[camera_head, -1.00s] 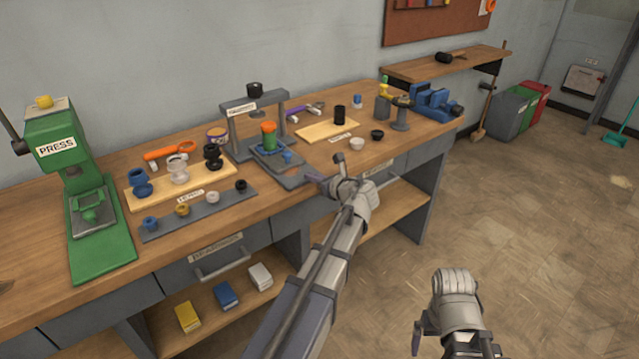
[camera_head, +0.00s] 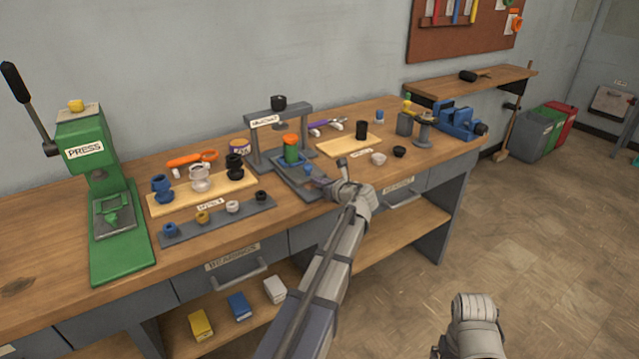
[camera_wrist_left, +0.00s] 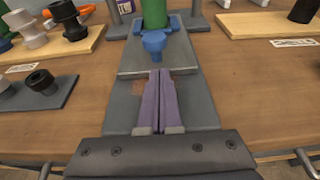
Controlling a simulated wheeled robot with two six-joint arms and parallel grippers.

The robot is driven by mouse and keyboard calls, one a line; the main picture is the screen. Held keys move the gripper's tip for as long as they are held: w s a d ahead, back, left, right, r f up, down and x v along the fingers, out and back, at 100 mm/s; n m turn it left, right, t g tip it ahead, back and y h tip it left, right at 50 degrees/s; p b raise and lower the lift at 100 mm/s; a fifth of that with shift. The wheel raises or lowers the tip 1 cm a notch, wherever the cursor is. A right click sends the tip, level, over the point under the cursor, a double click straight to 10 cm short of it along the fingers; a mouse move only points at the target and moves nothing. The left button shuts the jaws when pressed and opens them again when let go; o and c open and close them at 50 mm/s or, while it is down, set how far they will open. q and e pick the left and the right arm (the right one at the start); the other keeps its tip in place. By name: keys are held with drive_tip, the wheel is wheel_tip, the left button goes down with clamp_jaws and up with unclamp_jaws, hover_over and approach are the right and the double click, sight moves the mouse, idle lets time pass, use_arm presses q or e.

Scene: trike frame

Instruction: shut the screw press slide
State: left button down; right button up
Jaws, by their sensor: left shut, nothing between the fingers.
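The screw press (camera_head: 265,121) is a grey arch on the bench with a black knob on top. Its grey slide (camera_head: 287,170) lies on the base plate and reaches out in front of the arch. The slide carries a blue holder with a green cylinder (camera_head: 291,150) topped in orange. In the left wrist view the slide (camera_wrist_left: 130,62) has a blue knob-like part (camera_wrist_left: 154,42) at its front. My left gripper (camera_wrist_left: 160,75) is shut and empty, its purple fingertips at the slide's front edge; contact is unclear. My right gripper (camera_head: 436,350) is mostly cut off at the bottom.
A green press (camera_head: 84,150) stands at the left. A wooden board (camera_head: 160,208) with several parts and a grey strip (camera_head: 185,238) of rings lie left of the screw press. Another board (camera_head: 335,148) and a blue vise (camera_head: 455,120) are to its right.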

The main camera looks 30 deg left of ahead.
sight(305, 170)
use_arm(q)
drive_tip(key=w+a, duration=0.1)
drive_tip(key=a, duration=0.1)
drive_tip(key=w+a, duration=0.1)
drive_tip(key=a, duration=0.1)
drive_tip(key=w+a, duration=0.1)
drive_tip(key=a, duration=0.1)
drive_tip(key=shift+w+a, duration=0.15)
drive_tip(key=shift+w, duration=0.05)
drive_tip(key=shift+w+a, duration=0.1)
drive_tip(key=shift+a, duration=0.2)
use_arm(e)
drive_tip(key=shift+d, duration=0.1)
use_arm(q)
drive_tip(key=shift+r, duration=0.1)
drive_tip(key=v, duration=0.2)
drive_tip(key=f+v, duration=0.1)
drive_tip(key=v, duration=0.2)
drive_tip(key=shift+d+f, duration=0.1)
drive_tip(key=shift+d, duration=0.05)
drive_tip(key=p+v, duration=0.3)
drive_tip(key=v, duration=0.6)
use_arm(e)
drive_tip(key=r, duration=0.1)
drive_tip(key=d+r, duration=0.1)
drive_tip(key=r, duration=0.1)
